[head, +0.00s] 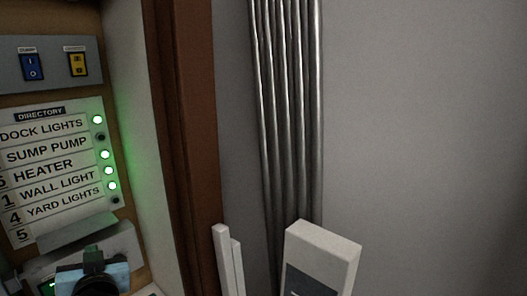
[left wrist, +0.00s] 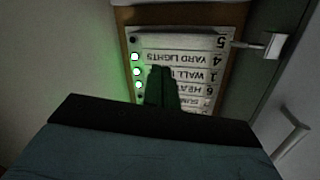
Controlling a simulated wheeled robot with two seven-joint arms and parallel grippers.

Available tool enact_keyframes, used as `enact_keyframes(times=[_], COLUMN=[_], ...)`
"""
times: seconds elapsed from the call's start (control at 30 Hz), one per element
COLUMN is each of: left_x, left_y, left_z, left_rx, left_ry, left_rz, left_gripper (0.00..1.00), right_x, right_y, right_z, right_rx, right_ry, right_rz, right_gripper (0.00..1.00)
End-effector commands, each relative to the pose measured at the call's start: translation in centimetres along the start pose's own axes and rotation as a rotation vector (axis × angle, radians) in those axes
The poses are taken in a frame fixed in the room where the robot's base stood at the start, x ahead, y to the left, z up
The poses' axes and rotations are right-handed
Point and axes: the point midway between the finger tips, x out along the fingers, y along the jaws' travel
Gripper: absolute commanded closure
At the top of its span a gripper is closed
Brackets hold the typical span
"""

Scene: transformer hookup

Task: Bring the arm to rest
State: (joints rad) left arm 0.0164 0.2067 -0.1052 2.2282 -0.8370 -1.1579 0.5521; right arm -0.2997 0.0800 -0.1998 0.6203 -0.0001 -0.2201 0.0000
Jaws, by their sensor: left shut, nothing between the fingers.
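My left gripper (left wrist: 162,88) shows as dark fingers in the left wrist view, closed together with nothing held. The fingers overlap the directory panel (left wrist: 190,42) in that view; I cannot tell the gap between them. In the head view, part of my left arm's teal and black end shows at the lower left, below the directory panel (head: 45,165); its fingertips are not clear there. My right gripper is in neither view.
Several green lamps (head: 105,155) glow beside the directory labels; two are dark. Above are a blue switch (head: 31,66) and a yellow switch (head: 77,63). A brown post (head: 195,130), metal pipes (head: 287,110) and a white box (head: 325,245) stand to the right.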

Motion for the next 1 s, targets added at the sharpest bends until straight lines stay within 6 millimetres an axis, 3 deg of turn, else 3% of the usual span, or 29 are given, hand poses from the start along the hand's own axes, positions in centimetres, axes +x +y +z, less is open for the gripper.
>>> enact_keyframes(times=[0.03,0.1,0.2,0.3,0.5,0.67,0.73,1.0], left_x=[-1.5,-4.0,-8.2,-12.4,-20.0,-25.8,-24.7,-23.3], left_y=[0.7,1.5,2.3,2.6,2.5,2.0,3.0,5.7], left_z=[3.8,8.4,14.1,18.0,22.8,25.0,26.8,34.2], left_rx=[0.039,0.098,0.177,0.241,0.335,0.388,0.392,0.405], left_ry=[-0.115,-0.270,-0.470,-0.623,-0.846,-0.985,-0.982,-1.011], left_rz=[0.060,0.154,0.293,0.422,0.648,0.825,0.813,0.812], left_gripper=[1.00,1.00,1.00,1.00,1.00,1.00,1.00,1.00], right_x=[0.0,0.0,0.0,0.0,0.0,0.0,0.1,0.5], right_y=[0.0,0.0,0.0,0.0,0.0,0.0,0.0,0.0], right_z=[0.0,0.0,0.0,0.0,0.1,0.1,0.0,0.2], right_rx=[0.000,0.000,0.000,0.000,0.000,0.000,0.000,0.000], right_ry=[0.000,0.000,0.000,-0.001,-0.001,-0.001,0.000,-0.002], right_rz=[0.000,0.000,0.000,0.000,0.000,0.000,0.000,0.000], right_gripper=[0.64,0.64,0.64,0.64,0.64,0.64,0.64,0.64])
